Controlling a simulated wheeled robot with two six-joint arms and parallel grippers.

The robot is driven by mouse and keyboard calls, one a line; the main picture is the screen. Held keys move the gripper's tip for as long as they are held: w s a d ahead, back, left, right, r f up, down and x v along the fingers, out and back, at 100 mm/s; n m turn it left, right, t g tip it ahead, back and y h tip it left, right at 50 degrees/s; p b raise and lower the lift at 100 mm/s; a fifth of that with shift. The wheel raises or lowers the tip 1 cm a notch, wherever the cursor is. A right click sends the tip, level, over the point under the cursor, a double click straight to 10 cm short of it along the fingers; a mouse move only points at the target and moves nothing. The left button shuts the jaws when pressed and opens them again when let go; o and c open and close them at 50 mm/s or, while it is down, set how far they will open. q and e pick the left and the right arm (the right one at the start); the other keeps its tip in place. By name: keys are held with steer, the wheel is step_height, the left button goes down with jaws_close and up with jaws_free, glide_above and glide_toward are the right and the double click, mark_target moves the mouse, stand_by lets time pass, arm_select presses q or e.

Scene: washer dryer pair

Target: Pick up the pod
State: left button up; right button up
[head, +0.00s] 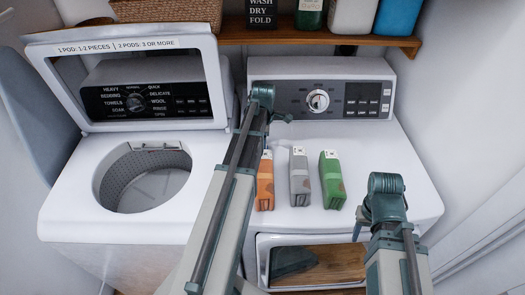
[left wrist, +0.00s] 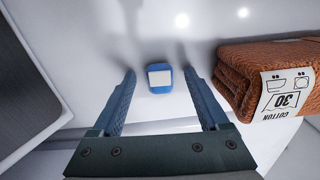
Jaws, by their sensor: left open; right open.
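The pod (left wrist: 159,79) is a small blue block with a white top, lying on a white surface in the left wrist view. It stands between and just beyond the fingertips of my left gripper (left wrist: 158,84), which is open and empty, with a gap to each finger. In the head view I cannot make out the pod; my left arm crosses the middle of the picture and may cover it. My right gripper (head: 362,221) is over the right part of the dryer top, mostly hidden behind its own wrist.
An orange folded cloth (head: 265,182) lies right of my left arm; it shows close by in the left wrist view (left wrist: 270,75). Beside it are grey (head: 300,178) and green (head: 332,180) ones on the dryer (head: 405,165). The washer (head: 65,205) has its lid up.

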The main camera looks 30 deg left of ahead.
arm_select(q)
jaws_close()
steer(key=shift+r, duration=0.15)
